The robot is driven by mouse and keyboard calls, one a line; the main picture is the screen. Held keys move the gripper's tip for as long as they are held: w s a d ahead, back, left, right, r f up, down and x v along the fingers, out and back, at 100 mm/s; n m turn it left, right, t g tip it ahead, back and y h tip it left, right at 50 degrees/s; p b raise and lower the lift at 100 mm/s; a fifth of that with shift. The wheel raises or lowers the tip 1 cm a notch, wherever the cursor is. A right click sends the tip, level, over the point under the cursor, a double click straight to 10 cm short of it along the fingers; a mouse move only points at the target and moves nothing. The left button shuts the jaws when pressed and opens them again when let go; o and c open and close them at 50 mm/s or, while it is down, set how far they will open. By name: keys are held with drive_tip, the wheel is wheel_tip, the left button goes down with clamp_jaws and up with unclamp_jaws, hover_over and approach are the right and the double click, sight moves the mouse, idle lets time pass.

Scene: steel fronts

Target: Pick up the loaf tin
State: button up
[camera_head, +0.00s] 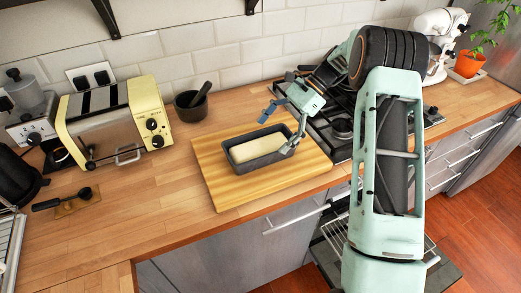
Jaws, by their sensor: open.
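The loaf tin (236,165) is a dark grey rectangular tin with a pale block, like dough or butter, inside it. It sits upright on a wooden cutting board (222,194) on the counter. My gripper (277,131) is open at the tin's right end. One finger reaches down by the tin's right end and the other is raised above its far side. I cannot tell whether the lower finger touches the tin.
A yellow toaster (117,122) and a dark mortar with pestle (190,107) stand left of the board. A gas hob (340,128) lies to the right, under my arm. A potted plant (468,64) and white mixer (437,40) stand far right.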

sight(260, 145)
drive_tip(key=p+x, duration=0.1)
drive_tip(key=x, duration=0.4)
drive_tip(key=shift+a+f, duration=0.1)
drive_tip(key=shift+a, duration=0.05)
drive_tip(key=shift+c, duration=0.3)
drive_tip(key=c, duration=1.9)
